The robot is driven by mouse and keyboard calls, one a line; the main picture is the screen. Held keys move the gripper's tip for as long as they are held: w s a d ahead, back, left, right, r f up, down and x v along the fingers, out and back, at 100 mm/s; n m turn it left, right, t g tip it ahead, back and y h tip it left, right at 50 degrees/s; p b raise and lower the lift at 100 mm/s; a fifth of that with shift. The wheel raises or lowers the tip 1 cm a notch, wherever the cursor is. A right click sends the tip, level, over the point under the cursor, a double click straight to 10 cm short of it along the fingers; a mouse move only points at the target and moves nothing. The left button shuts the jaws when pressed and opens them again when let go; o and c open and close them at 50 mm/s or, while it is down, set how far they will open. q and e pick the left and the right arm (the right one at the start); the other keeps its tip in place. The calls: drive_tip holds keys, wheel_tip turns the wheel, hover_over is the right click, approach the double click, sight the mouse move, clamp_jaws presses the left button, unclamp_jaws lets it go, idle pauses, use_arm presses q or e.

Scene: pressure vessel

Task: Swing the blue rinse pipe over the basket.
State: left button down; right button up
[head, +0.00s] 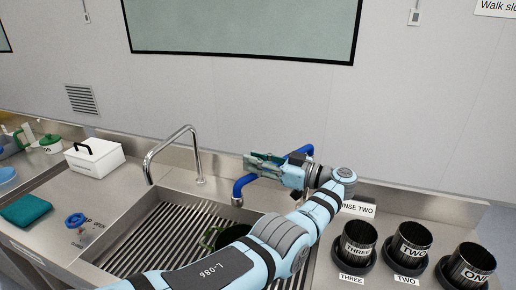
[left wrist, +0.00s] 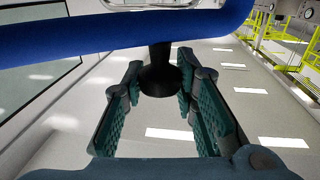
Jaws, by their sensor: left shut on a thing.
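The blue rinse pipe (head: 240,187) stands at the back of the sink, and its downturned dark outlet appears above the basket in the head view. A dark round basket (head: 231,236) with a green rim or handle sits in the sink, partly hidden behind my left arm. My left gripper (head: 263,163) is at the pipe. In the left wrist view the blue pipe (left wrist: 120,35) crosses the top, and a black knob (left wrist: 160,75) on it sits between the fingers of my left gripper (left wrist: 160,95). The gripper is shut on this knob. My right gripper is not in view.
A ribbed steel sink (head: 150,238) has a curved chrome faucet (head: 172,143) behind it. Black cups labelled THREE (head: 359,240), TWO (head: 412,240) and ONE (head: 468,265) stand right. A white box (head: 95,157), teal cloth (head: 26,210) and blue-capped item (head: 76,222) lie left.

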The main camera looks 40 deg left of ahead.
use_arm(q)
drive_tip(key=shift+d+f, duration=0.1)
drive_tip(key=c, duration=1.3)
unclamp_jaws()
wheel_tip(320, 180, up, 10)
drive_tip(key=shift+r, duration=0.1)
